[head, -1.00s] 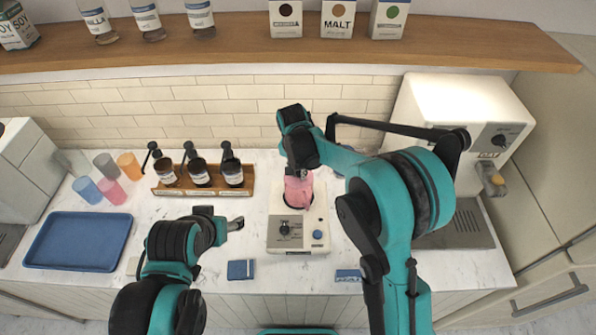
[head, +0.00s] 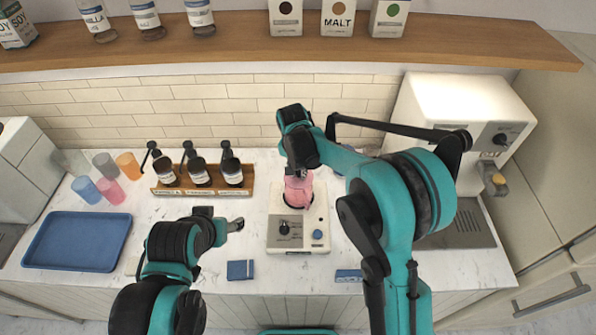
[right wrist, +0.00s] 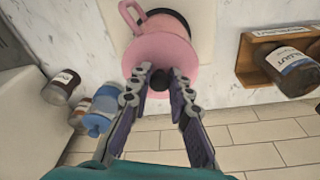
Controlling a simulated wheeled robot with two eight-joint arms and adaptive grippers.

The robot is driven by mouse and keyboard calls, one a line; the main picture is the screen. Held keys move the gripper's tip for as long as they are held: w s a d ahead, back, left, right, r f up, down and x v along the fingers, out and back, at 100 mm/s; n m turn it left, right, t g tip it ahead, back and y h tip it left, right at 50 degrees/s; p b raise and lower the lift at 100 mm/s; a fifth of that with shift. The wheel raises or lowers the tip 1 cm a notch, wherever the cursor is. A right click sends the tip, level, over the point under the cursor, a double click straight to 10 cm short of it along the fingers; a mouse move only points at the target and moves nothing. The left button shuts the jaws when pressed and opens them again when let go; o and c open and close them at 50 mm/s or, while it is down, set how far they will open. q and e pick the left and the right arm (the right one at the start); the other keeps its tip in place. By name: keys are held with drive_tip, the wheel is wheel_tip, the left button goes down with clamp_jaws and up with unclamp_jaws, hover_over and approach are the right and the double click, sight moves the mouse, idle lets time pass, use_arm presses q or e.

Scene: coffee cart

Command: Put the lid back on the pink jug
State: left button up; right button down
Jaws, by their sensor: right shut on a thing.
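The pink jug (head: 298,195) stands upright on the white blender base (head: 270,232) in the middle of the counter. Its handle (right wrist: 130,16) shows at the top of the right wrist view. The pink lid (right wrist: 160,52) is a round disc with a dark knob (right wrist: 157,79). My right gripper (right wrist: 160,82) is shut on this knob, directly over the jug. The lid hides much of the jug, and I cannot tell whether it is seated or just above the rim. My left gripper (head: 236,225) is empty, left of the blender base, its jaw gap unclear.
A wooden rack (head: 205,190) with several dark bottles stands left of the jug. Several coloured cups (head: 111,191) and a blue tray (head: 78,241) are farther left. A white coffee machine (head: 450,115) stands right. A folded blue cloth (head: 240,270) lies near the front edge.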

idle(0.6)
drive_tip(key=c, duration=0.8)
unclamp_jaws()
drive_tip(key=shift+c, duration=0.2)
drive_tip(key=shift+r, duration=0.1)
drive_tip(key=shift+r+p, duration=1.95)
drive_tip(key=shift+r, duration=1.5)
